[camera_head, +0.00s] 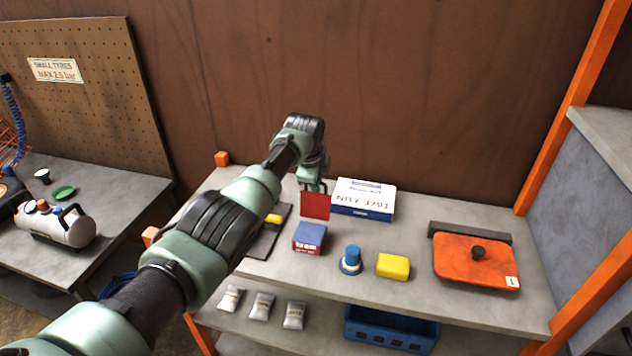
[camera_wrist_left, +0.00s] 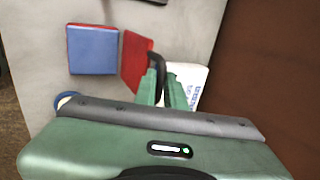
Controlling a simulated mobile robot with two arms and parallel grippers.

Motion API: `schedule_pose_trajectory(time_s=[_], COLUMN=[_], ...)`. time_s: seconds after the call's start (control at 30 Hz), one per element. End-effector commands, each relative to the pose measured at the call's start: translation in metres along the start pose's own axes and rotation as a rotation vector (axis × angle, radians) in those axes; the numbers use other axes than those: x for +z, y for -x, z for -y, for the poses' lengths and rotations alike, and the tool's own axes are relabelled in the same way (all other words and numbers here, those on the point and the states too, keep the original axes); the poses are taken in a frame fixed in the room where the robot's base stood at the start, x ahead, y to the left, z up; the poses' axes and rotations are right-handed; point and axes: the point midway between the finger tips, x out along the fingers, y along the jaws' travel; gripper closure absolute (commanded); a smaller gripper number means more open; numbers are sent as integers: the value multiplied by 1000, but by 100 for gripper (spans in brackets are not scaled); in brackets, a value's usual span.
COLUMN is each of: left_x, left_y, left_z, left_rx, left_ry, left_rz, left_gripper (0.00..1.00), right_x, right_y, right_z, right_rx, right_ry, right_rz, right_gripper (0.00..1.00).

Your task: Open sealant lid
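A red panel (camera_head: 315,205) stands upright on the bench between a blue-and-red box (camera_head: 310,237) and a white box (camera_head: 362,211). My left gripper (camera_head: 314,184) is at the panel's top edge. An orange lid (camera_head: 476,262) with a black knob lies flat at the right. My right gripper is not in view.
A blue cap-shaped item (camera_head: 350,259) and a yellow block (camera_head: 393,266) stand in front. A dark flat tray (camera_head: 262,243) is partly behind my arm. Pouches (camera_head: 262,306) and a blue crate (camera_head: 391,329) sit on the lower shelf. Orange posts (camera_head: 570,110) bound the right side.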

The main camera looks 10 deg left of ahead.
Motion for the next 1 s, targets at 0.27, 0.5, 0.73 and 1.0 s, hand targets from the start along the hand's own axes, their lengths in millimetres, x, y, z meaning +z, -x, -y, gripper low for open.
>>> schedule_pose_trajectory(time_s=[0.27, 0.5, 0.73, 1.0], left_x=[-2, -2, -1, 0], left_y=[-7, 5, 33, 70], left_z=[-10, -7, -4, -1], left_rx=[24, 18, 4, -3], left_ry=[2, 1, 0, 0], left_rz=[-3, -5, -4, -3], left_gripper=[70, 70, 70, 70], right_x=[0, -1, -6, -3], right_y=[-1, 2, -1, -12], right_z=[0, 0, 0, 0], right_rx=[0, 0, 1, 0], right_ry=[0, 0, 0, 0], right_rz=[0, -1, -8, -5], right_gripper=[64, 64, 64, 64])
